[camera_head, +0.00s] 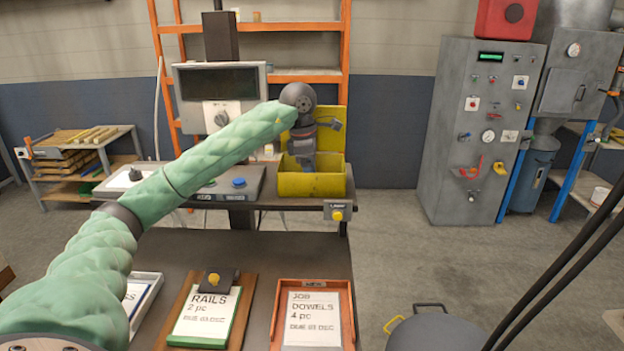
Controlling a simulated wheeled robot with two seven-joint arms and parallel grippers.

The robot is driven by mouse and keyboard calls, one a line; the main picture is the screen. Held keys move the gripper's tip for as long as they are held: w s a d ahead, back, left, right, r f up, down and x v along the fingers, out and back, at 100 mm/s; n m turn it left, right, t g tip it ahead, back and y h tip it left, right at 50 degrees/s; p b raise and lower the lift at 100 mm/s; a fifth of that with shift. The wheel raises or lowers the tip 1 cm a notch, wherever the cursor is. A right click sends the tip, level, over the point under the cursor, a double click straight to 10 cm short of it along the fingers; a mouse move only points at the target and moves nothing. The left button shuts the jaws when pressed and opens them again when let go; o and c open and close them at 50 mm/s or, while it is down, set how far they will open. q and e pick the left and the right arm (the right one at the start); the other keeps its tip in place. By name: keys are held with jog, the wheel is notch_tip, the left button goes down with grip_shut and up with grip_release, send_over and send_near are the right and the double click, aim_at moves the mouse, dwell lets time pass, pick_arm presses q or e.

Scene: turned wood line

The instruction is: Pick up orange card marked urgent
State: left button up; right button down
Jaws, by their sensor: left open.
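I cannot make out an orange card marked urgent in the head view. My left arm, in a green sleeve, reaches in from the left to a yellow open bin (311,186) on the bench. My left gripper (305,163) points down at the bin's opening, in front of its raised yellow back. It is open; its fingertips are small and hard to see against the bin. The inside of the bin is mostly hidden by its front wall and the gripper. My right gripper is out of view.
A wooden board with a "RAILS" card (207,312) and an orange-red tray with a "DOWELS" card (312,311) lie on the near table. A blue button (239,182) sits on a box left of the bin. A grey control cabinet (478,130) stands at right.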

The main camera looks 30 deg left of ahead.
pick_arm(q)
jog(key=shift+f, duration=0.1)
jog(key=c, duration=1.1)
jog(key=shift+o, duration=0.2)
